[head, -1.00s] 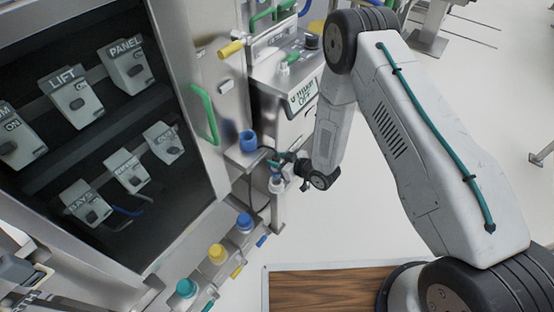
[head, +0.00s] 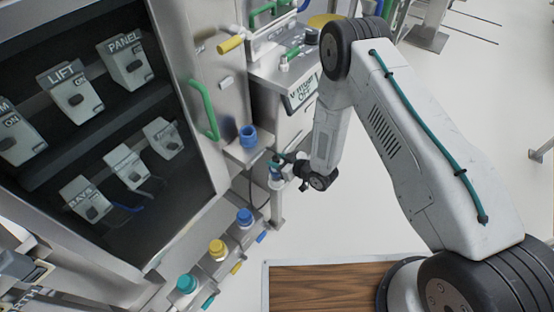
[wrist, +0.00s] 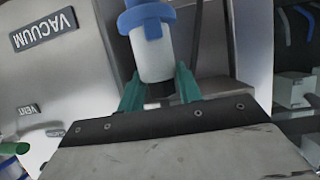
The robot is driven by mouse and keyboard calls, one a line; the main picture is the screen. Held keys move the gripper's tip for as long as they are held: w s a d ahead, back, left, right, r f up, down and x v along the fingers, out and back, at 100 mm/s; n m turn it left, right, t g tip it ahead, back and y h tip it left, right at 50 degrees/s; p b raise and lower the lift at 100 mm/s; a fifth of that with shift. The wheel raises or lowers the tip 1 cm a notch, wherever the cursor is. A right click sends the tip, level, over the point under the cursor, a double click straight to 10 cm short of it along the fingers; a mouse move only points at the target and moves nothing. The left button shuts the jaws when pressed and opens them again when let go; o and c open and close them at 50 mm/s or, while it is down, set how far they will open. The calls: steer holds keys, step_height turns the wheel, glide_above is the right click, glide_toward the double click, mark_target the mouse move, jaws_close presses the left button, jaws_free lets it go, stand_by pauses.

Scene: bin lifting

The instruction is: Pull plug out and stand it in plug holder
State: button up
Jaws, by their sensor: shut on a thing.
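In the wrist view a white cylindrical plug (wrist: 153,60) with a blue collar stands between the two green fingers of my gripper (wrist: 160,88). The fingers are shut on its dark narrow end. In the head view my gripper (head: 273,162) is small and partly hidden by the wrist. It is at the post to the right of the cabinet, with a white part just below the fingers. A blue cup-like piece (head: 248,137) sits on a small bracket to the upper left of the gripper. I cannot tell whether it is the plug holder.
A row of blue (head: 244,217), yellow (head: 217,248) and teal (head: 187,284) fittings runs along the cabinet's lower ledge. A green handle (head: 204,110) sticks out at the cabinet edge. A vacuum unit (head: 303,92) stands behind.

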steer(key=shift+f, duration=0.1)
steer(key=shift+f, duration=1.05)
steer(key=shift+f, duration=1.15)
stand_by(0.8)
steer(key=o, duration=1.2)
steer(key=shift+o, duration=0.2)
steer(key=v, duration=0.7)
steer(key=shift+s+d, duration=0.3)
steer(key=shift+r, duration=0.1)
